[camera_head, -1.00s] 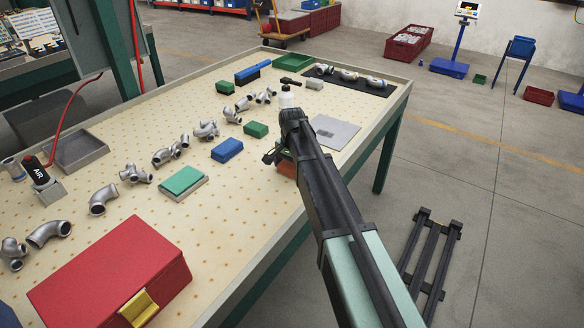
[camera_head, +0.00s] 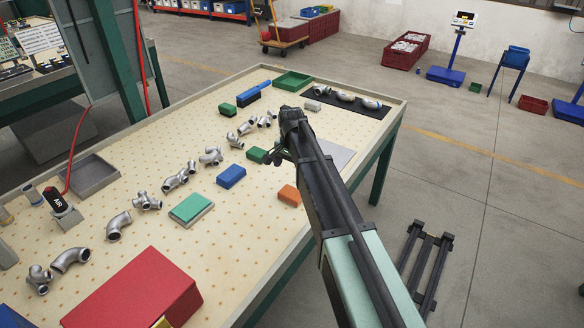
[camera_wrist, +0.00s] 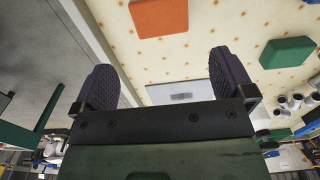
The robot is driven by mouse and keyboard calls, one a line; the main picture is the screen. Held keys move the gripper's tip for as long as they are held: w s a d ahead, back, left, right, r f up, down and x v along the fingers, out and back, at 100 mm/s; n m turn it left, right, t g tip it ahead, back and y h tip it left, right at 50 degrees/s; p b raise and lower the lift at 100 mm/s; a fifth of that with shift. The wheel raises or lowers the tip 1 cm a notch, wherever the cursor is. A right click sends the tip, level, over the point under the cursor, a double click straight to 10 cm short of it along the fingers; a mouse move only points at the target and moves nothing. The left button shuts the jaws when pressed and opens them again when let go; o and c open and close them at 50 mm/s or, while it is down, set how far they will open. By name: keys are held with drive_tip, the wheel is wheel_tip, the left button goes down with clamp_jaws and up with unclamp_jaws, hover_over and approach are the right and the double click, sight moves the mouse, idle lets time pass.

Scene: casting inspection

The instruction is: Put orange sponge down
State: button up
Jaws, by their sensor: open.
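The orange sponge (camera_head: 289,196) lies flat on the pegboard-patterned table top, near the table's right edge. In the wrist view the sponge (camera_wrist: 159,17) shows at the top, beyond the fingertips and apart from them. My gripper (camera_wrist: 162,80) is open, its two dark ribbed fingers spread with nothing between them. In the head view my gripper (camera_head: 278,154) is above the table, up and slightly left of the sponge, and my arm hides part of the table behind it.
A green block (camera_head: 257,155) and a blue block (camera_head: 231,176) lie left of the gripper. A grey plate (camera_head: 337,155) lies partly behind my arm. A red box (camera_head: 135,290) stands at the near end. Metal pipe fittings (camera_head: 180,177) line the middle. Bare table surrounds the sponge.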

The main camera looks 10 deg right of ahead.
drive_tip(key=s+n, duration=0.9)
drive_tip(key=s, duration=1.9)
drive_tip(key=shift+f, duration=0.1)
